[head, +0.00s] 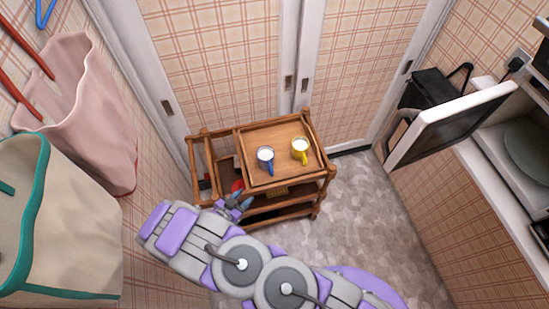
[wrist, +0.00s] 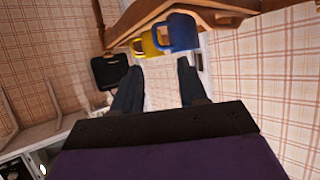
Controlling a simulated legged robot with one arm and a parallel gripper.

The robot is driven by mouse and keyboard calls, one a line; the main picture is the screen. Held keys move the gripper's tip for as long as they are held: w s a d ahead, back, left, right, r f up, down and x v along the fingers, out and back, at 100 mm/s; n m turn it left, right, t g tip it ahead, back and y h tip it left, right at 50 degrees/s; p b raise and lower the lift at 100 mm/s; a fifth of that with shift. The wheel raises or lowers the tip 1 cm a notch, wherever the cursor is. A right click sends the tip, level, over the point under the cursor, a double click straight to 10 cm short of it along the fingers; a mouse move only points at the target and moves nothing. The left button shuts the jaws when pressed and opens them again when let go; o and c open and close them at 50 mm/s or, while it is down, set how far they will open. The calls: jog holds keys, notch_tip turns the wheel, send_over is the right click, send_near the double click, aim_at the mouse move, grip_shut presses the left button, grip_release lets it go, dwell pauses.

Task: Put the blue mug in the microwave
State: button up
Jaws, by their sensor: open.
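The blue mug (head: 265,155) stands upright on the top board of a wooden cart, with white showing inside it and its handle toward the cart's front edge. In the wrist view the blue mug (wrist: 180,32) is ahead of the fingers, near the top of the picture. My gripper (head: 240,202) is open and empty, in front of the cart and apart from the mug; its two dark fingers (wrist: 160,68) show spread in the wrist view. The microwave (head: 508,150) is at the right, its door (head: 450,124) swung open and a round plate (head: 526,150) inside.
A yellow mug (head: 300,148) stands just right of the blue one on the cart (head: 285,178). A black bag (head: 430,90) is behind the microwave door. Pink (head: 85,115) and cream (head: 75,225) bags hang at the left. Grey floor (head: 380,215) is clear right of the cart.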

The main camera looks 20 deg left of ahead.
jog(key=d, duration=0.2)
jog(key=b, duration=0.2)
send_near(271, 174)
jog(key=shift+w+d+f+h, duration=0.3)
jog(key=shift+w+d+f, duration=0.65)
jog(key=shift+w, duration=0.1)
jog(key=shift+t, duration=0.3)
jog(key=shift+w+a+r+b+x, duration=0.15)
jog(key=shift+b+x, duration=0.1)
jog(key=shift+x, duration=0.7)
jog(key=shift+a+b+x, duration=0.1)
jog(key=shift+b+x, duration=0.2)
jog(key=shift+x, duration=0.7)
jog(key=shift+w+a+r+b+x, duration=0.15)
jog(key=shift+b+x, duration=0.1)
jog(key=shift+x, duration=0.7)
jog(key=shift+c, duration=0.3)
jog(key=shift+s, duration=0.1)
grip_shut()
